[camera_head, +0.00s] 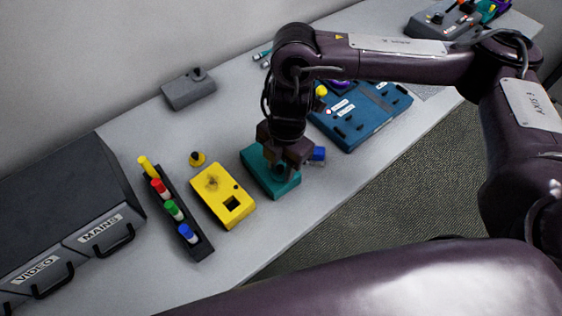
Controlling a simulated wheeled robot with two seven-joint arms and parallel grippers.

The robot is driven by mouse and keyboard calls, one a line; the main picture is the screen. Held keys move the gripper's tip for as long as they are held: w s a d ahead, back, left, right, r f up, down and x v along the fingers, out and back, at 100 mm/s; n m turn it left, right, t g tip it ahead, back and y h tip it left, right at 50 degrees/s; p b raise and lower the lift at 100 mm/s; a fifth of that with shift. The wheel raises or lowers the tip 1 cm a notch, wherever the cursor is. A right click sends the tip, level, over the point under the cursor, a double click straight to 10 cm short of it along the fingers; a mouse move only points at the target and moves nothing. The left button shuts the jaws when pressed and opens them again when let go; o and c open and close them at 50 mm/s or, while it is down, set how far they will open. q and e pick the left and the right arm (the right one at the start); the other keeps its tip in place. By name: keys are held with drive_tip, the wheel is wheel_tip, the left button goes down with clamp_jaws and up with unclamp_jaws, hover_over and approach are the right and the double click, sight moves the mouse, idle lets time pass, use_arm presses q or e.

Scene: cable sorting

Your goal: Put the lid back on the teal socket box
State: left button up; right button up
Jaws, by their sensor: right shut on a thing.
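The teal socket box (258,171) lies near the middle of the table, between the yellow box and the blue panel. My right gripper (283,163) points down over the box's far right part and hides much of its top. It is shut on what seems to be the lid; the fingers hide the held part, and I cannot tell whether the lid rests on the box. My left gripper is not in view.
A yellow box (208,189) with a square opening stands left of the teal box. A dark rack (163,204) holds coloured plugs. A small blue piece (318,154) lies close right of my gripper. The blue panel (362,121) is behind it. The front table strip is clear.

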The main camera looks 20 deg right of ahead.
idle(0.3)
drive_tip(key=o, duration=1.5)
drive_tip(key=shift+r, duration=0.1)
drive_tip(key=shift+r+p, duration=3.45)
drive_tip(key=shift+p, duration=0.4)
drive_tip(key=shift+c, duration=0.4)
clamp_jaws()
